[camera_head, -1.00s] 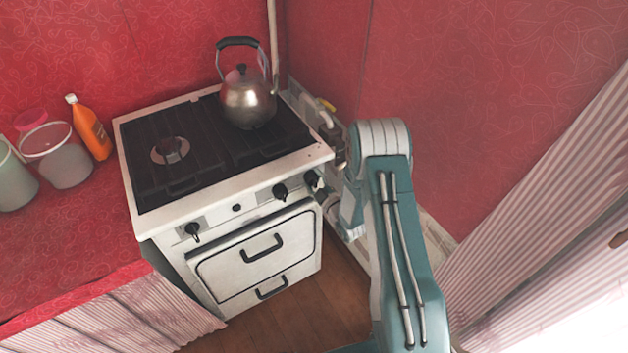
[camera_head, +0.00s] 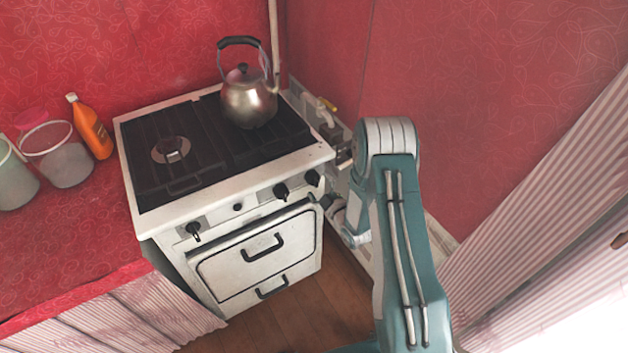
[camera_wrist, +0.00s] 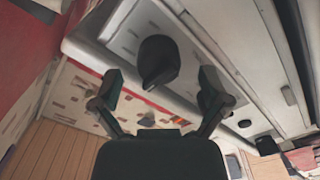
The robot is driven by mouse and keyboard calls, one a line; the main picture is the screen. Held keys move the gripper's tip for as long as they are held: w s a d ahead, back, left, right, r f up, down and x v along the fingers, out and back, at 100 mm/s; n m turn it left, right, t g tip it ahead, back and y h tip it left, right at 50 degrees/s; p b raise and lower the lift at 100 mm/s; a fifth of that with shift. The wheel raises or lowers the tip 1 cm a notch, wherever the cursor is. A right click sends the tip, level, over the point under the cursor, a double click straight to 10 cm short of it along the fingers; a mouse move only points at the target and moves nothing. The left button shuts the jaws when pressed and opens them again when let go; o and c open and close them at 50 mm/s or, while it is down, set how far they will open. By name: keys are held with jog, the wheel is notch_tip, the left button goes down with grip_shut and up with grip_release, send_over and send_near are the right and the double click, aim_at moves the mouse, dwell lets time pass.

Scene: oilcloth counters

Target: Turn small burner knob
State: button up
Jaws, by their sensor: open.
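The white stove (camera_head: 215,203) has black knobs along its front panel. The rightmost knob (camera_head: 313,177) is near my gripper (camera_head: 330,203), which is small and partly hidden by the stove and arm in the head view. In the wrist view, a black knob (camera_wrist: 158,58) stands on the pale panel between the two fingers of my gripper (camera_wrist: 160,76). The fingers are spread apart on either side of it, with visible gaps. Other knobs are a middle one (camera_head: 281,190) and a left one (camera_head: 193,231). Which burner each knob serves cannot be told.
A metal kettle (camera_head: 248,103) stands on the back right of the hob. The oven door handle (camera_head: 262,248) sticks out below the knobs. The red wall (camera_head: 470,110) is close on the right. An orange bottle (camera_head: 90,127) stands on the left counter.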

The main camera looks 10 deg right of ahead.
jog(key=v, duration=0.9)
jog(key=shift+s, duration=0.15)
dwell(0.9)
